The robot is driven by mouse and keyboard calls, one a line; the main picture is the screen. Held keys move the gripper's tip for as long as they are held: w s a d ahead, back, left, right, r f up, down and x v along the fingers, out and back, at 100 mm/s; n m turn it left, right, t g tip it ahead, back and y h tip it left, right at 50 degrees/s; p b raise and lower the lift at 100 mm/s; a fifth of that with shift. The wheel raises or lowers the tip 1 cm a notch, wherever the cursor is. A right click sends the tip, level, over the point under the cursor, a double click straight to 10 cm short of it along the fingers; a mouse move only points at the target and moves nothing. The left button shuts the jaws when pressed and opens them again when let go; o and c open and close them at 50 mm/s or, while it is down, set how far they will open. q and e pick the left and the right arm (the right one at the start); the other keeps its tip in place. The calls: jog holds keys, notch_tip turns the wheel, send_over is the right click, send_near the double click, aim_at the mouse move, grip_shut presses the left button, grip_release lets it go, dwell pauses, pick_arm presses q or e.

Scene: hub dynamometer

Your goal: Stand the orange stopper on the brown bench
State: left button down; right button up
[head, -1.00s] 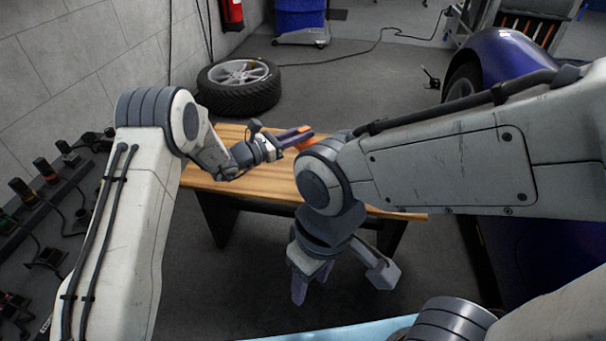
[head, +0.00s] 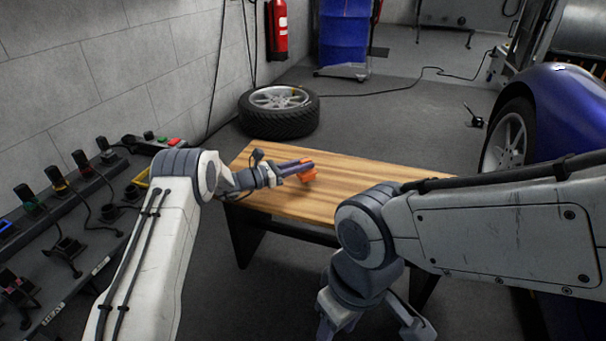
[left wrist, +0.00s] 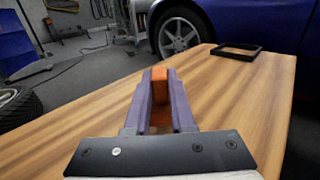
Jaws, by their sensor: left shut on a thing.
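The orange stopper (head: 307,172) is held between the fingers of my left gripper (head: 303,168), which is shut on it. In the left wrist view the stopper (left wrist: 160,84) shows as an orange block between the two purple-grey fingertips (left wrist: 160,100). It is over the brown bench (head: 370,177), whose wood top (left wrist: 235,95) also spreads across the left wrist view. I cannot tell whether the stopper touches the bench top. My right gripper (head: 340,325) hangs low in front of the bench, partly cut off by the frame's lower edge; its fingers are not clear.
A dark square frame (left wrist: 236,51) lies at the bench's far end in the left wrist view. A loose wheel (head: 279,112) lies behind the bench. A blue car (head: 565,105) stands at the right. A rack of tools and cables (head: 75,215) runs along the left wall.

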pick_arm(q)
jog(key=shift+f, duration=0.95)
pick_arm(e)
jog(key=shift+f, duration=0.5)
pick_arm(q)
jog(key=c, duration=0.8)
grip_release()
jog(key=shift+o, duration=0.2)
jog(key=p+v, duration=0.2)
jog(key=v, duration=0.4)
jog(key=shift+s+a+r+p, duration=0.1)
jog(key=shift+a+r+p, duration=0.1)
jog(key=shift+p, duration=0.2)
jog(key=shift+s+a+f, duration=0.15)
jog(key=shift+s+a, duration=0.1)
jog(key=shift+a, duration=0.2)
pick_arm(e)
notch_tip(320, 180, up, 3)
jog(key=shift+r, duration=0.1)
